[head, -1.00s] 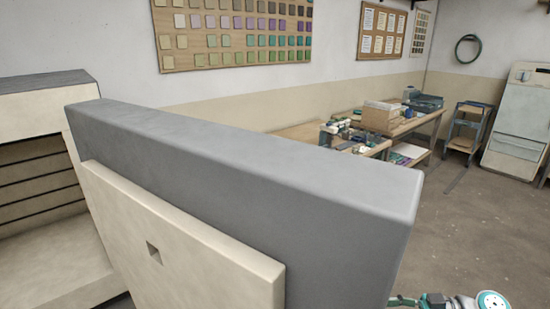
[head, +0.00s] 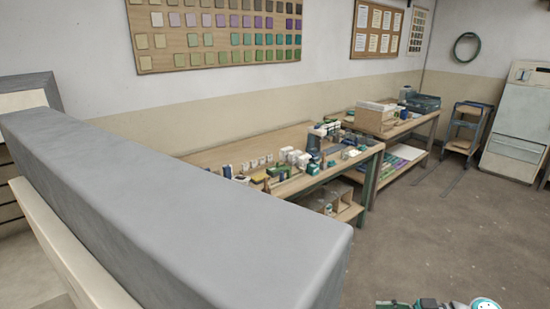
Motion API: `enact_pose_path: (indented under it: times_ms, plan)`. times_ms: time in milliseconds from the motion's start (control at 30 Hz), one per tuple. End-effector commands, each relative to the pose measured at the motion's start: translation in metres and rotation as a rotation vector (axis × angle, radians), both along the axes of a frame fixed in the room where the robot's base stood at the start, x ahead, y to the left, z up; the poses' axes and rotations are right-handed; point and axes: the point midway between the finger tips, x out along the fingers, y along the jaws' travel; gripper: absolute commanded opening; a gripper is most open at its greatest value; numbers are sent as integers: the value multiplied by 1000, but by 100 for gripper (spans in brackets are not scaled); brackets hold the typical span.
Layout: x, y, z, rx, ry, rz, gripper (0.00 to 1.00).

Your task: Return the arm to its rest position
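Part of my arm, white and teal, shows at the bottom right edge of the head view. Only its upper side is in the picture. My gripper cannot be made out, so its fingers and anything in them are hidden. A large thick door (head: 190,205), grey along its edge with a cream inner panel, fills the lower left close to the camera. A gap of floor shows between the door and the visible part of my arm.
A wooden workbench (head: 215,158) with several jars, bottles and small boxes stands behind the door. A second bench (head: 425,124) holds a cardboard box (head: 375,117). A blue trolley (head: 465,128) and a pale cabinet (head: 517,125) stand farther back. The brown floor (head: 440,235) at right is open.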

Motion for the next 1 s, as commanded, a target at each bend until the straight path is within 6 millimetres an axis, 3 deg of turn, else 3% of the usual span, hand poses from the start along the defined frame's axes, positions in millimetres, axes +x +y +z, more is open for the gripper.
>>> enact_pose_path:
  times_ms: [367, 567, 800, 1000]
  plan:
    - [-9, 35, -54, -17, 135, -146, 46]
    - [-27, 65, -106, -43, 256, -290, 46]
    - [-74, 99, -176, -98, 411, -536, 46]
    - [-126, 114, -216, -152, 489, -736, 46]
